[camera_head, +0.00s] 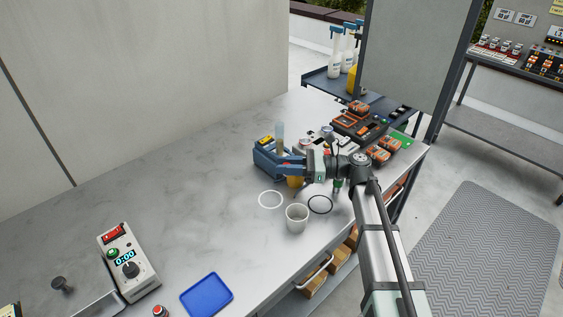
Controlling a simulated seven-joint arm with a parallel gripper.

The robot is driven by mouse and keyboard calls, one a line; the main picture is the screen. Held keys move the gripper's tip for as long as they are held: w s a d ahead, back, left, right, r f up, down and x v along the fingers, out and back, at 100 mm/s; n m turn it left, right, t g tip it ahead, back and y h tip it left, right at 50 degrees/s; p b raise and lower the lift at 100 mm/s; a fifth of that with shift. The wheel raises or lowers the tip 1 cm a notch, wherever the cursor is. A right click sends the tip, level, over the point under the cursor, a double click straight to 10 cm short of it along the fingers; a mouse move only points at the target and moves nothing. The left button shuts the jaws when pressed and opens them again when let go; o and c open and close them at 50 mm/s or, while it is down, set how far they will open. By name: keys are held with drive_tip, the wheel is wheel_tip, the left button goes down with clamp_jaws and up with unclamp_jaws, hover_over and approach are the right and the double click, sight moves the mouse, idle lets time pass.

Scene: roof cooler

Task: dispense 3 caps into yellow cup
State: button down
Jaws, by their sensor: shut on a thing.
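A blue device (266,163) with an upright translucent tube (280,134) stands on the grey bench, towards the back right. My gripper (290,165) comes in from the right and is shut at the device's right side. It seems to hold a blue part of it; its fingers hide the exact contact. A yellow cup (295,183) shows partly just below my gripper, its upper part hidden. I cannot make out any caps or the inside of the yellow cup.
Orange and black tools (358,122) crowd the back right. A timer box (128,263) and blue tray (207,294) are front left. The bench's left middle is clear.

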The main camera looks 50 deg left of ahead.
drive_tip(key=shift+d+r, duration=0.15)
drive_tip(key=shift+d, duration=0.05)
drive_tip(key=c, duration=1.3)
unclamp_jaws()
drive_tip(key=shift+d, duration=0.1)
drive_tip(key=shift+o, duration=1.4)
drive_tip(key=v, duration=1.3)
drive_tip(key=shift+w+d, duration=0.25)
drive_tip(key=shift+w, duration=0.05)
